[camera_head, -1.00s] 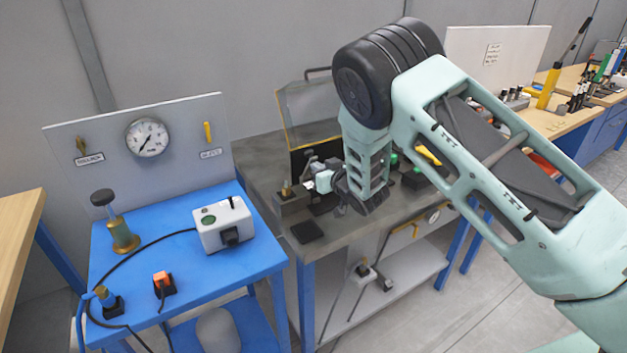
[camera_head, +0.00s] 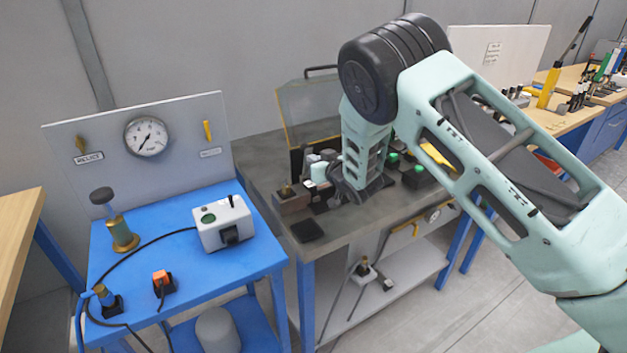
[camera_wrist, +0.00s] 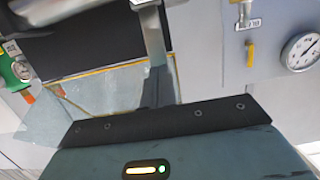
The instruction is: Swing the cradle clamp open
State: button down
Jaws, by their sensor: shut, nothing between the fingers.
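My gripper (camera_head: 320,174) is over the left part of the grey bench, partly hidden behind my arm's wrist link. In the wrist view its fingers (camera_wrist: 155,45) are shut with nothing between them. A low metal fixture (camera_head: 291,203) with a small brass knob on top stands on the bench, just left of my gripper. It looks like the cradle, but I cannot make out its clamp or how far open it is. Whether my fingers touch it is hidden. The wrist view does not clearly show the clamp.
A clear hinged guard (camera_head: 308,110) stands raised behind the fixture. A black pad (camera_head: 307,231) lies on the bench's front left. Green-topped black items (camera_head: 415,174) are to the right. The blue table (camera_head: 180,270) at left holds a white box (camera_head: 223,222); a gauge (camera_head: 146,136) is on its panel.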

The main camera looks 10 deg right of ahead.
jog(key=shift+r+b+x, duration=0.25)
jog(key=shift+b+x, duration=0.35)
jog(key=shift+x, duration=0.7)
jog(key=v, duration=1)
jog(key=shift+p, duration=0.35)
dwell(0.6)
